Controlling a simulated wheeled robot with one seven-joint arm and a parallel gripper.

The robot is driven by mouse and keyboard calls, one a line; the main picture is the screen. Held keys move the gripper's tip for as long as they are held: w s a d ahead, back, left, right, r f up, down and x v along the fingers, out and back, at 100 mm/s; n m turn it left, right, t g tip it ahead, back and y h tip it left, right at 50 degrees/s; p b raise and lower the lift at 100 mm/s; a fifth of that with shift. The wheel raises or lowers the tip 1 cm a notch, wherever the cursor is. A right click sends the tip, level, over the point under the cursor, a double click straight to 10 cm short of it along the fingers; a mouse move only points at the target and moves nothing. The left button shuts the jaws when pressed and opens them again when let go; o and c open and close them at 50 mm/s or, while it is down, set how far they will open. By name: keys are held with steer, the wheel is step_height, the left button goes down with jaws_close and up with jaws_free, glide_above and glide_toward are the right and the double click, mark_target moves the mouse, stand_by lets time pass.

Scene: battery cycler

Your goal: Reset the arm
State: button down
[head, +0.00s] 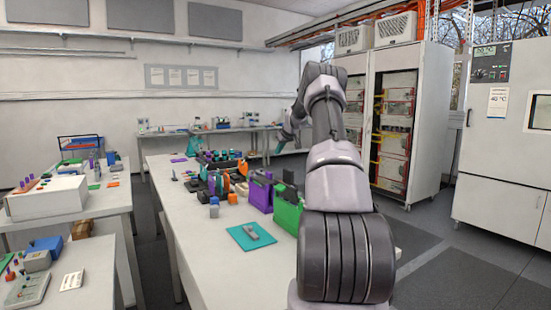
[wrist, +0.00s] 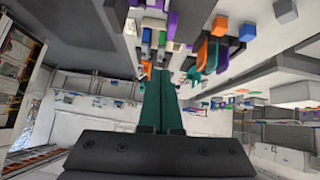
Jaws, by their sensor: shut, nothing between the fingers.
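My gripper (head: 280,147) hangs at the end of my raised, bent arm, near the far right edge of the long middle table (head: 185,220) in the head view. Its tip looks small there. In the wrist view its two teal fingers (wrist: 158,75) lie side by side, closed with nothing between them. The wrist view is turned over, with tabletop items along its top. My gripper appears apart from all of them. My arm hides part of the table's right side in the head view.
Open cabinets (head: 440,120) and a white chamber (head: 510,185) stand right. A white box (head: 48,198) is left. Floor shows between the table and cabinets.

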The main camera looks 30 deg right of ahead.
steer(key=shift+s+r, duration=0.4)
steer(key=s+a+r+m+g+y, duration=0.1)
steer(key=s+a+r, duration=0.85)
steer(key=a, duration=0.35)
steer(key=s+a+r, duration=0.8)
steer(key=s+a, duration=0.3)
steer(key=a, duration=0.2)
steer(key=s+a+r+m, duration=0.1)
steer(key=s+a, duration=0.4)
steer(key=s, duration=0.4)
steer(key=s+a+m, duration=0.1)
steer(key=s+a, duration=0.3)
steer(key=s, duration=0.5)
steer(key=s+a+f+m, duration=0.1)
steer(key=s+f, duration=0.1)
steer(key=s, duration=0.5)
steer(key=s+a+f+m+y, duration=0.1)
steer(key=s+a+f, duration=0.1)
steer(key=s, duration=0.6)
steer(key=shift+a+f+g, duration=0.2)
steer(key=shift+f+g, duration=0.2)
steer(key=shift+f, duration=0.4)
